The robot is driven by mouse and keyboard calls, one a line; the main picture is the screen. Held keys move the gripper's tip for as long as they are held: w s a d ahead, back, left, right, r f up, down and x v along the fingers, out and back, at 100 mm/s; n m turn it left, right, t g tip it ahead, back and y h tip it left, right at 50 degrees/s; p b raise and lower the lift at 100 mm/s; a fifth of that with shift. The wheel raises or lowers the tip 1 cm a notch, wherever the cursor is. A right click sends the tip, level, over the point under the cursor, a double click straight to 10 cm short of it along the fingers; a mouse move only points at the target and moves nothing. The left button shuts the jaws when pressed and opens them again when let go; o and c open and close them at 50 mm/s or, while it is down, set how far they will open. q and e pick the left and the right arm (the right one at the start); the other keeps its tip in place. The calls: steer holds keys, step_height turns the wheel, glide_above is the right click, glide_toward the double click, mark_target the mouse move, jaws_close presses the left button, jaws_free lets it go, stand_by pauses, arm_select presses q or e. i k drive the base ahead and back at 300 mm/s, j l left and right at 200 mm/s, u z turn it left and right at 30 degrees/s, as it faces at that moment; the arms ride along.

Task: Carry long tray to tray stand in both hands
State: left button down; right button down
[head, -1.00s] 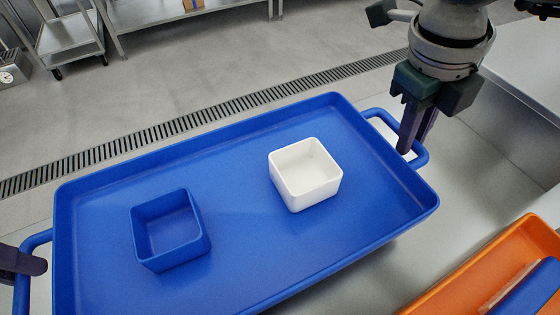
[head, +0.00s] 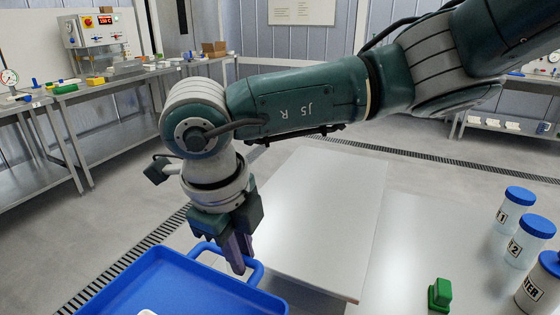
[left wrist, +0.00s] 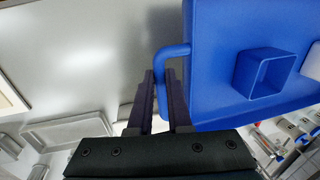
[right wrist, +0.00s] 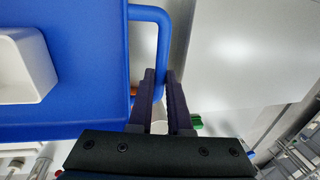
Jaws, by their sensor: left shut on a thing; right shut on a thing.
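The long blue tray (head: 170,285) shows only in part at the bottom left of the head view. My right gripper (head: 242,268) is shut on the tray's right loop handle (right wrist: 160,35). My left gripper (left wrist: 165,85) is shut on the opposite handle (left wrist: 163,62); it is outside the head view. A blue square box (left wrist: 262,75) sits in the tray towards the left handle. A white square box (right wrist: 25,68) sits in the tray nearer the right handle. I cannot make out for certain which surface is the tray stand.
A bare metal tabletop (head: 320,215) lies right of the tray. On the surface further right stand a green block (head: 440,294) and blue-lidded jars (head: 515,205). A bench with equipment (head: 120,95) runs along the back left. A floor drain (head: 470,170) crosses behind.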

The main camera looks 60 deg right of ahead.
mark_target(320, 194)
steer(key=l, duration=2.85)
steer(key=i, duration=0.05)
